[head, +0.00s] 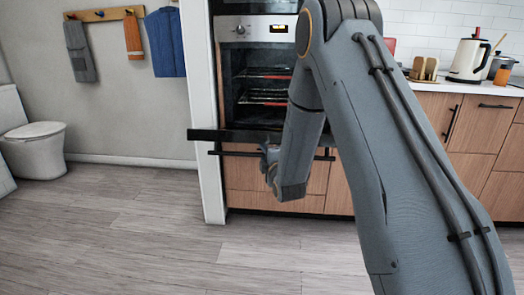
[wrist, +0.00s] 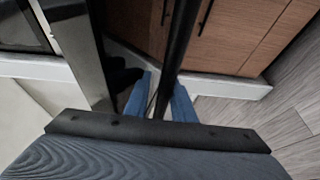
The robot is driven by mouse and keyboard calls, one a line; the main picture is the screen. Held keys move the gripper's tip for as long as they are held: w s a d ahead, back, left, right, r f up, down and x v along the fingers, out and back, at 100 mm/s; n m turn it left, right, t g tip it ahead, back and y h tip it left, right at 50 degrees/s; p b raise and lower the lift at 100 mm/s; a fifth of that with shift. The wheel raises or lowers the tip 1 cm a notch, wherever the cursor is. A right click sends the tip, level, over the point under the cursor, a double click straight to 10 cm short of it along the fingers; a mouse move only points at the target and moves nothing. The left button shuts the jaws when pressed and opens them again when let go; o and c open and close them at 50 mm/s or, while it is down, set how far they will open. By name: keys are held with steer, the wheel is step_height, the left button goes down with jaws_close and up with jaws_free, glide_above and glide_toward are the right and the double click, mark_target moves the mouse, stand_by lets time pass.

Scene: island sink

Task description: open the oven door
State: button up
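The oven (head: 262,80) is built into the tall cabinet in the head view, with its racks showing inside. Its door (head: 235,135) is lowered to about level and shows nearly edge-on as a dark band. The dark bar handle (head: 232,153) is just below that edge. My gripper (head: 266,158) is at the handle, partly hidden by my arm. In the wrist view, the handle (wrist: 181,35) runs between my two blue fingers (wrist: 160,98), which appear closed around it. The door's dark panel (wrist: 88,60) is to the left there.
Wooden drawers (head: 255,178) are below the oven. A white side panel (head: 208,100) stands at the oven's left. A counter with a kettle (head: 468,60) is on the right. The wooden floor (head: 130,225) in front and to the left is clear, with a toilet (head: 35,145) at far left.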

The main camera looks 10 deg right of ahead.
steer(key=s, duration=0.6)
steer(key=shift+d+r+p, duration=0.25)
steer(key=shift+p, duration=0.1)
steer(key=s+d+r+p, duration=0.1)
steer(key=s+p, duration=0.2)
steer(key=s, duration=1)
steer(key=shift+s+r+p, duration=0.25)
steer(key=shift+s+p, duration=0.05)
steer(key=shift+s, duration=0.05)
stand_by(0.6)
steer(key=shift+w, duration=0.1)
